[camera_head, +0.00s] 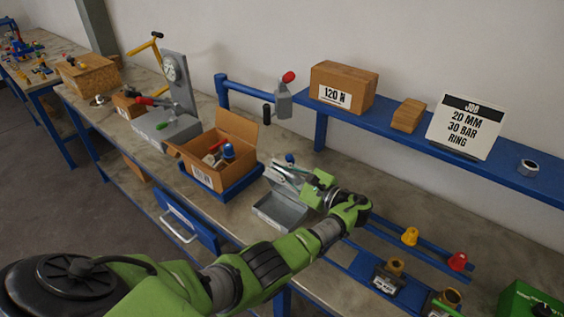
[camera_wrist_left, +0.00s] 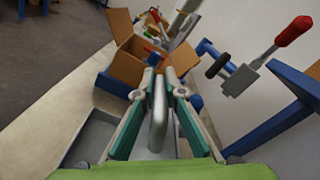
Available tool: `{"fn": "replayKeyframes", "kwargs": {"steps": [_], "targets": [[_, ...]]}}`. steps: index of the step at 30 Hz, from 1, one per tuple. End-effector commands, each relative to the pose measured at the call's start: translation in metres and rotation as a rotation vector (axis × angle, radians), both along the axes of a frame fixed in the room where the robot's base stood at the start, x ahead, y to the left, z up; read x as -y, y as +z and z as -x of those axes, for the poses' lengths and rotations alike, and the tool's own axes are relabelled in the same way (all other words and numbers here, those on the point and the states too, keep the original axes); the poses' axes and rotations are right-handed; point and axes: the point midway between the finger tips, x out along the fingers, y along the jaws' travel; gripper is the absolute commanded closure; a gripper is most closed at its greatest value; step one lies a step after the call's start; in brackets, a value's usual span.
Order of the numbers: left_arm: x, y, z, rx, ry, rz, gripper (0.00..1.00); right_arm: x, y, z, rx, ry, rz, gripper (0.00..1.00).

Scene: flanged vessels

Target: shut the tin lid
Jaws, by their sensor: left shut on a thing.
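The grey metal tin (camera_head: 280,212) stands open on the bench, with its box part toward the front. Its lid (camera_head: 287,174) is raised at the back, tilted up from the box. My left gripper (camera_head: 308,185) is at the lid, reaching in from the right side of the tin. In the left wrist view my left gripper (camera_wrist_left: 160,85) has its two fingers on either side of the lid's edge (camera_wrist_left: 158,118), shut on it. Part of the lid is hidden behind the gripper. My right gripper is not in view.
An open cardboard box (camera_head: 208,172) in a blue tray stands left of the tin. A blue shelf (camera_head: 400,120) with a red-handled clamp (camera_head: 284,98) runs behind. Blue rails (camera_head: 415,245) with yellow and red parts lie to the right. A green box (camera_head: 520,298) stands front right.

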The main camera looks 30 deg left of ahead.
Motion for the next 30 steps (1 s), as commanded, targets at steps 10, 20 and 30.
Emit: {"fn": "replayKeyframes", "kwargs": {"steps": [10, 20, 30], "targets": [[-0.002, -0.001, 0.003, 0.012, 0.003, 0.000, 1.00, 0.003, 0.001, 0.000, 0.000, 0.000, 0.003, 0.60], [-0.001, -0.001, 0.002, 0.011, 0.002, 0.000, 0.72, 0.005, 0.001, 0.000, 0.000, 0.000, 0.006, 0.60], [0.011, -0.001, 0.002, 0.012, -0.001, 0.002, 0.72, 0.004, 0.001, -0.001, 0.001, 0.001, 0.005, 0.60]]}}
